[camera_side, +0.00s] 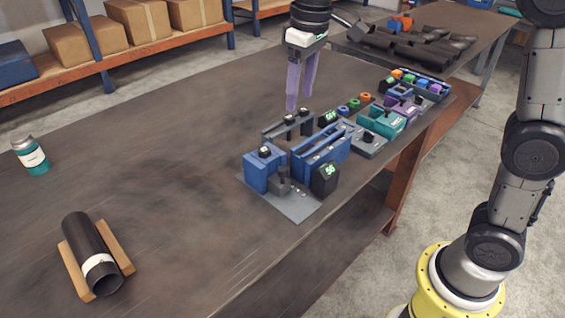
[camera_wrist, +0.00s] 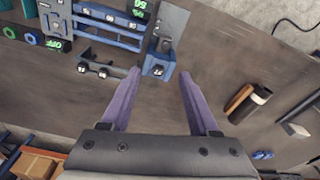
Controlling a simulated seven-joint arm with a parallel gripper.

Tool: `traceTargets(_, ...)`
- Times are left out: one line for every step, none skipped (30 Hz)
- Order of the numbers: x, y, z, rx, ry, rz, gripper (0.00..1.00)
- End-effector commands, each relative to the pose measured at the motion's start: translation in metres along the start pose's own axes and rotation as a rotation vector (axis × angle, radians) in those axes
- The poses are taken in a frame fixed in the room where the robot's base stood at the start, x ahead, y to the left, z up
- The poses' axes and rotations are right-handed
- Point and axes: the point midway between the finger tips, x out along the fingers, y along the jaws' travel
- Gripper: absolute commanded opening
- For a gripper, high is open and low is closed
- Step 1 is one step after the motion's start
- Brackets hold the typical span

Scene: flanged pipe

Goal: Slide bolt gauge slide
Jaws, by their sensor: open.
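A gauge fixture stands near the table's front edge in the side view. It has a grey base plate (camera_side: 297,208), a blue block (camera_side: 262,170), a dark grey slide-like block (camera_side: 284,182) and a black display (camera_side: 324,178) with green digits. I cannot tell for sure which part is the bolt gauge slide. In the wrist view the blue block (camera_wrist: 158,67) lies just beyond and between my fingertips. My gripper (camera_side: 299,100), with two purple fingers, is open and empty above the table behind the fixtures. It also shows in the wrist view (camera_wrist: 160,75), fingers wide apart.
A blue rail fixture (camera_side: 322,152) and a dark bracket with black knobs (camera_side: 287,127) stand close by. More coloured gauges (camera_side: 383,120) line the table to the right. A black pipe (camera_side: 88,250) rests on wooden blocks at front left. The table's middle left is clear.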

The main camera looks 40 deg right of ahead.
Motion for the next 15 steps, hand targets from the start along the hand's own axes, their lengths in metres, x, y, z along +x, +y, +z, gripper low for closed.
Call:
traceTargets(0.014, -0.004, -0.012, -0.011, -0.026, -0.003, 0.61)
traceTargets(0.020, -0.005, -0.017, -0.015, -0.037, -0.004, 0.61)
traceTargets(0.028, -0.007, -0.021, -0.021, -0.051, -0.006, 0.61)
traceTargets(0.033, -0.009, -0.024, -0.025, -0.061, -0.006, 0.61)
traceTargets(0.039, -0.010, -0.025, -0.028, -0.073, -0.007, 0.61)
traceTargets(0.045, -0.011, -0.025, -0.031, -0.086, -0.008, 0.61)
traceTargets(0.048, -0.012, -0.026, -0.033, -0.094, -0.009, 0.61)
traceTargets(0.051, -0.013, -0.026, -0.034, -0.100, -0.009, 0.61)
traceTargets(0.054, -0.014, -0.025, -0.036, -0.105, -0.010, 0.61)
traceTargets(0.056, -0.014, -0.025, -0.037, -0.107, -0.010, 0.61)
traceTargets(0.058, -0.015, -0.025, -0.038, -0.107, -0.010, 0.61)
traceTargets(0.062, -0.015, -0.025, -0.039, -0.106, -0.010, 0.61)
traceTargets(0.065, -0.015, -0.024, -0.038, -0.106, -0.010, 0.61)
traceTargets(0.069, -0.015, -0.023, -0.038, -0.107, -0.010, 0.61)
traceTargets(0.076, -0.015, -0.022, -0.038, -0.108, -0.010, 0.61)
